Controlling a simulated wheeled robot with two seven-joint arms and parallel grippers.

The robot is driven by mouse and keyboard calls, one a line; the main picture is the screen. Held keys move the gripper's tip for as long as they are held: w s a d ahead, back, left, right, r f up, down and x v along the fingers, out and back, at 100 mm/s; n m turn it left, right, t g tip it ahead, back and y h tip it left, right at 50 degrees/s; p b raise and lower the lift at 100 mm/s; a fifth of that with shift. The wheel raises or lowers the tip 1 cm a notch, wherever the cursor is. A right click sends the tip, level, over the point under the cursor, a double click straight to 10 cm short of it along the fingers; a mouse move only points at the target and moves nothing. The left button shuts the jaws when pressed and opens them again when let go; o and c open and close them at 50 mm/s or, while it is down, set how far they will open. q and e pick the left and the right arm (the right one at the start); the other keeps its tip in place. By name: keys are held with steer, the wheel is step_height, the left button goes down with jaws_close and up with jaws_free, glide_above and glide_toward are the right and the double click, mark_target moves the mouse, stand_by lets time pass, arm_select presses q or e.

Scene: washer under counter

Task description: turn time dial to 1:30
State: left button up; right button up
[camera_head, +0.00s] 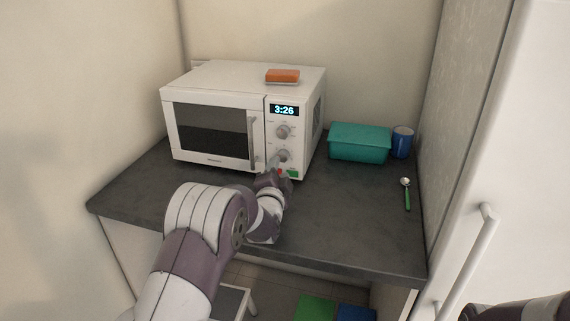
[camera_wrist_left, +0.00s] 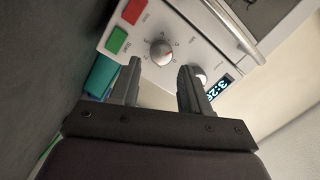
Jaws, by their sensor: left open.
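The white microwave (camera_head: 215,145) stands on the counter, and its display (camera_head: 284,110) reads 3:26. My left gripper (camera_head: 275,164) is in front of the lower part of the panel. In the left wrist view its two fingers (camera_wrist_left: 160,82) are apart and empty, with the lower dial (camera_wrist_left: 161,52) ahead of the gap, apparently untouched. The upper dial (camera_wrist_left: 200,75) is partly behind the right finger.
An orange sponge-like block (camera_head: 282,76) lies on top of the microwave. A teal container (camera_head: 360,142), a blue mug (camera_head: 402,142) and a green-handled spoon (camera_head: 407,194) are on the counter (camera_head: 345,215) to the right. Red (camera_wrist_left: 132,11) and green (camera_wrist_left: 117,40) buttons are near the lower dial.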

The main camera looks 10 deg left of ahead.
mark_target(282, 161)
arm_select(q)
steer(key=w, duration=0.4)
steer(key=shift+w+a+r, duration=0.15)
steer(key=shift+r, duration=0.05)
steer(key=shift+w+a, duration=0.1)
steer(key=shift+w, duration=0.4)
steer(key=c, duration=0.8)
steer(key=shift+o, duration=0.2)
steer(key=shift+f+n, duration=0.1)
steer(key=shift+n, duration=0.2)
